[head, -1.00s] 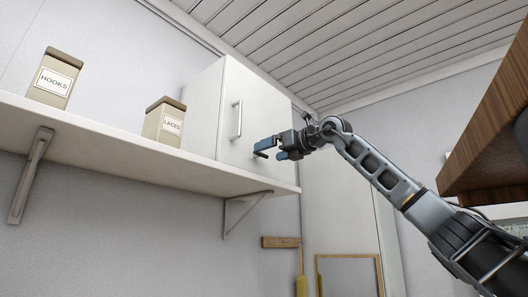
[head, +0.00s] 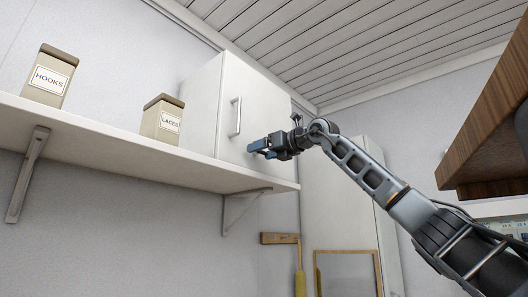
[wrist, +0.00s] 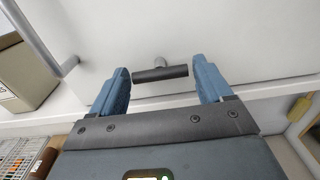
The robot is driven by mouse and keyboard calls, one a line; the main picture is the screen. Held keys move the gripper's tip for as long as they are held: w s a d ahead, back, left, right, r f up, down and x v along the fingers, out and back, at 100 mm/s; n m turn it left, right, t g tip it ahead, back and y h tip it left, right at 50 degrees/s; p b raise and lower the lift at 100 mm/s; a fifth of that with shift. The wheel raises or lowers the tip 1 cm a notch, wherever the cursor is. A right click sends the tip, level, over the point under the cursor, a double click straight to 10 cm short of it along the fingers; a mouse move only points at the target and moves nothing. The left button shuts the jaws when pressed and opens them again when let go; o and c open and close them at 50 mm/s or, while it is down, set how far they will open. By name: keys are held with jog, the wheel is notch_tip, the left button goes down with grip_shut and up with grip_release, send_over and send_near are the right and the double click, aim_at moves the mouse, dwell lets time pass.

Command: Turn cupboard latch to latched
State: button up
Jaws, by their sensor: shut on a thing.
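The white cupboard (head: 265,105) stands on the wall shelf, its door flush with the front. The latch (wrist: 160,74) is a dark crossbar on a short grey stem on the door. In the wrist view the bar lies nearly level, crosswise between my blue fingers. My gripper (head: 259,149) is at the lower part of the door, right of and below the bar handle (head: 236,117). In the wrist view my gripper (wrist: 162,82) is shut on the latch, one finger at each end of the bar. In the head view the fingers hide the latch.
The shelf (head: 110,135) runs under the cupboard, with a LACES box (head: 163,122) and a HOOKS box (head: 50,78) to the left. A wooden-edged cabinet (head: 490,125) hangs at the right. A framed mirror (head: 347,275) is below.

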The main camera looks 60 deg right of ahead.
jog(key=shift+c, duration=1.3)
jog(key=shift+n, duration=0.4)
jog(key=n, duration=0.3)
jog(key=shift+n, duration=0.3)
jog(key=n, duration=0.4)
jog(key=shift+n, duration=0.3)
jog(key=n, duration=0.4)
jog(key=shift+r+n+p, duration=0.1)
jog(key=shift+n+p, duration=0.2)
jog(key=shift+p, duration=0.05)
jog(key=shift+n+p, duration=0.4)
jog(key=shift+n, duration=1.8)
jog(key=o, duration=1)
